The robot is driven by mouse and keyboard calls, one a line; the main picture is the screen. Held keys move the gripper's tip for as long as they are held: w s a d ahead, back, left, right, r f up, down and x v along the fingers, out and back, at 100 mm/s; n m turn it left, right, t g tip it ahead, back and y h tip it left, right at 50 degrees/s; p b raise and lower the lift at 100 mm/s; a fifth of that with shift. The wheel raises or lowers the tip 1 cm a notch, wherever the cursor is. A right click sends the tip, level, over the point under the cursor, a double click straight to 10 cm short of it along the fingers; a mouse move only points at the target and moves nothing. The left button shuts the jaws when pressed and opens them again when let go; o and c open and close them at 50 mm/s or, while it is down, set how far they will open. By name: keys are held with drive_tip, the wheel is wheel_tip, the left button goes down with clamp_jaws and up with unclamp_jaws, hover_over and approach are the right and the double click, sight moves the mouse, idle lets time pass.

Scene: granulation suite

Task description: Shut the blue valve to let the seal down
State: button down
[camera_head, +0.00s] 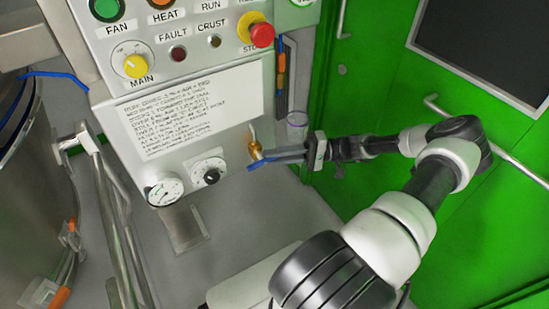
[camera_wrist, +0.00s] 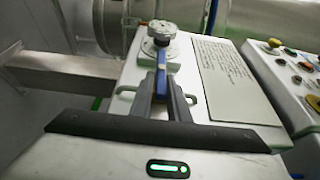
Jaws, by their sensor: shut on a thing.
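The blue valve is a small blue lever (camera_head: 257,166) on a brass body (camera_head: 254,148). It sits on the lower right of the grey control panel's front. My gripper (camera_head: 272,157) reaches in from the right and is shut on the blue lever. In the wrist view the lever (camera_wrist: 161,84) stands between the two dark fingers of my gripper (camera_wrist: 163,88). The fingers hide part of the lever, so its exact angle is hard to tell.
A round gauge (camera_head: 164,190) and a black knob (camera_head: 210,174) sit left of the valve. Above are a printed notice (camera_head: 190,108), a yellow knob (camera_head: 134,66) and a red stop button (camera_head: 262,35). A steel vessel (camera_head: 30,190) stands left. A green door (camera_head: 375,75) is behind my arm.

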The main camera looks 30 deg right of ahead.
idle(0.4)
drive_tip(key=c, duration=1.7)
unclamp_jaws()
drive_tip(key=v, duration=1.2)
drive_tip(key=shift+f, duration=0.1)
